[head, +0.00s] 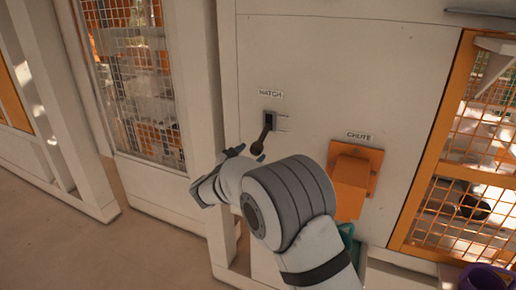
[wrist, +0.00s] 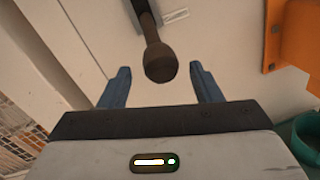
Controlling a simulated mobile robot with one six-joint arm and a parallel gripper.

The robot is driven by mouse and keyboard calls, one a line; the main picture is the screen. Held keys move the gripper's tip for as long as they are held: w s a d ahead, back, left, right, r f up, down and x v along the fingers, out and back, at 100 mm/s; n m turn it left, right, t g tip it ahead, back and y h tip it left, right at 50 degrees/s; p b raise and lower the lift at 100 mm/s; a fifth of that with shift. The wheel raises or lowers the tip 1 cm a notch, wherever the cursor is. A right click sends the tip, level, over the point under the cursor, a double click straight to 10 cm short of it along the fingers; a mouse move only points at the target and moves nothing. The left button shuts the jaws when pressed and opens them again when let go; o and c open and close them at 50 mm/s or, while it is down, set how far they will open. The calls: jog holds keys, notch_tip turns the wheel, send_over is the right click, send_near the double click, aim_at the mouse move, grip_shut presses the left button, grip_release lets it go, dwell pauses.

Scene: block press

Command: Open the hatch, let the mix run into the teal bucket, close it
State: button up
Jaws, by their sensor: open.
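The hatch lever (head: 264,133) is a dark handle pointing down from a slot plate under the HATCH label (head: 271,93) on the pale wall. In the wrist view its round knob (wrist: 160,62) shows between the two blue fingers of my gripper (wrist: 162,88), with space on both sides. My gripper (head: 247,154) is open and empty, just below the lever's end in the head view. The orange chute (head: 351,180) sticks out of the wall to the right. The teal bucket (head: 347,233) is below it, mostly hidden behind my arm; its rim also shows in the wrist view (wrist: 297,136).
A purple bucket (head: 487,278) is at the lower right corner. A white post (head: 203,80) rises left of the hatch panel. The floor (head: 100,255) at left is clear.

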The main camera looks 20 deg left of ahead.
aim_at(262, 138)
jog(key=shift+w+d+p, duration=0.2)
jog(key=shift+w, duration=0.85)
jog(key=shift+w+d+p, duration=0.2)
jog(key=shift+w, duration=0.8)
jog(key=shift+c, duration=0.5)
grip_shut()
jog(key=shift+d, duration=0.1)
